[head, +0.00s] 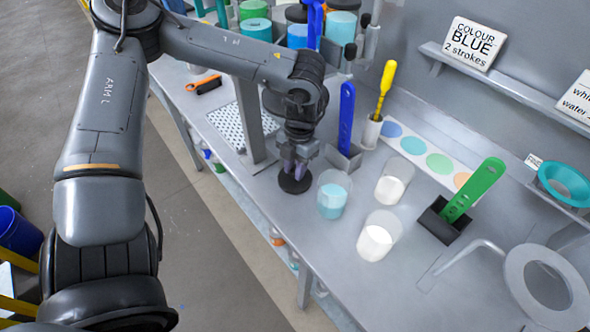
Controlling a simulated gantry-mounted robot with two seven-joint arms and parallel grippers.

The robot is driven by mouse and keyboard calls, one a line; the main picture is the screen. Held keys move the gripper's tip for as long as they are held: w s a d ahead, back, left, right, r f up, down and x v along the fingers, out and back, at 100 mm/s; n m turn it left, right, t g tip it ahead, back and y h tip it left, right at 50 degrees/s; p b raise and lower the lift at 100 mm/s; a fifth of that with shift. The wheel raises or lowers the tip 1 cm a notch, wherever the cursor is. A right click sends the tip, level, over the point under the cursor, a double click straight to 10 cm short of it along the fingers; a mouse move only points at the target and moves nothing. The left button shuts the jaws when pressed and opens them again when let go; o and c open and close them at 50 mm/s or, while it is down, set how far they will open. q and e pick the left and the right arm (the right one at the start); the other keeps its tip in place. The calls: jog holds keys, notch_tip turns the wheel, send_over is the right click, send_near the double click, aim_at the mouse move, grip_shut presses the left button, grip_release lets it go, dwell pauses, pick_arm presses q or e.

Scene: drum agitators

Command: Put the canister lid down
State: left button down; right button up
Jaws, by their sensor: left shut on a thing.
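My left gripper (294,171) points down over the bench, left of the nearest clear canister. It is shut on a black round lid (294,182), held by its top. The lid is at or just above the bench top; I cannot tell if it touches. A clear canister with blue liquid (333,193) stands open just right of the lid. Two more open clear canisters with white contents stand to the right, one farther back (392,186) and one nearer (377,238). My right gripper is not in view.
A blue paddle (346,118) stands in a holder behind the lid, and a green paddle (474,190) in a black holder at right. A yellow-handled tool (385,85) stands in a white cup. Lidded canisters crowd the back. The bench's front edge is close to the lid.

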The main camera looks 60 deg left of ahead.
pick_arm(q)
jog(key=shift+f, duration=0.5)
jog(key=c, duration=0.9)
grip_release()
